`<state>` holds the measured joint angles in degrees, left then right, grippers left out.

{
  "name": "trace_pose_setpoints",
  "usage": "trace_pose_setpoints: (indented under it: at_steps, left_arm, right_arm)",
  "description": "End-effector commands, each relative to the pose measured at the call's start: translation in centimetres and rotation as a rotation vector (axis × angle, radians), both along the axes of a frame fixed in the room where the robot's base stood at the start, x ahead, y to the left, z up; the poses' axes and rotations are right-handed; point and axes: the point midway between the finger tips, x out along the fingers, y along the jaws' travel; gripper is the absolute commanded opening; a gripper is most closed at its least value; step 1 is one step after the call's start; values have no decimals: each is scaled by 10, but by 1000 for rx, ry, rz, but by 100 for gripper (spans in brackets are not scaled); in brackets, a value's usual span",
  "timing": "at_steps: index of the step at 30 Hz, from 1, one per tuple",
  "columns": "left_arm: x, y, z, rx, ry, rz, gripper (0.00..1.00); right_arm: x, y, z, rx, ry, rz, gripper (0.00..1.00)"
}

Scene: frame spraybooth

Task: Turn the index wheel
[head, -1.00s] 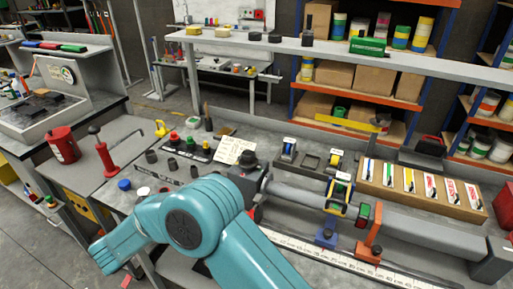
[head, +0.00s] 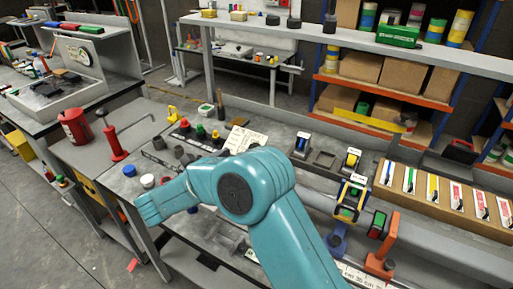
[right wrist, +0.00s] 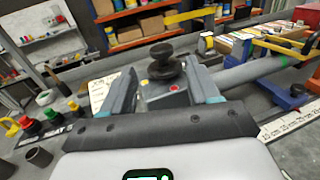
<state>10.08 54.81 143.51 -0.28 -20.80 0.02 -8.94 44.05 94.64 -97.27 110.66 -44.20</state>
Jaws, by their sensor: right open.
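The index wheel appears to be the dark round stepped knob (right wrist: 166,66) standing on a grey block with a red button, in the right wrist view. My right gripper (right wrist: 162,82) is open, with one finger on each side of the knob in the picture. I see space between the fingers and the knob, and no clear contact. The block's red button (right wrist: 175,88) faces the camera. In the head view my teal right arm covers the knob and the right gripper. My left gripper is in neither view.
On the bench, a grey bar with blue and orange stands (head: 337,240) runs right beside a ruler strip (head: 350,272). Coloured knobs (head: 200,131), a paper sheet (head: 245,141) and a box of colour cards (head: 440,190) stand nearby. A red lever (head: 112,143) stands at left.

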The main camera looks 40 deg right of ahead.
Motion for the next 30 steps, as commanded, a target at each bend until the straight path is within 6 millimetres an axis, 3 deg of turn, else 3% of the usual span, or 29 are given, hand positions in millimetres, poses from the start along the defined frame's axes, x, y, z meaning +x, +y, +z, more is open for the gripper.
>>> trace_pose_setpoints:
  at_steps: [6,12,24,25,29,30]
  left_arm:
    - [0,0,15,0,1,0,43]
    - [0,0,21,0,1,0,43]
    - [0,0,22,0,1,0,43]
    - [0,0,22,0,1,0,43]
    - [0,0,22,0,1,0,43]
    - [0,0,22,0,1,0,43]
  right_arm:
    - [-2,-54,3,0,2,-5,60]
    - [-2,-85,2,0,1,-2,60]
    - [-1,-95,0,0,0,0,60]
    - [-1,-95,0,0,0,0,54]
    - [-1,-95,0,0,0,0,12]
    - [-1,-95,0,0,0,0,10]
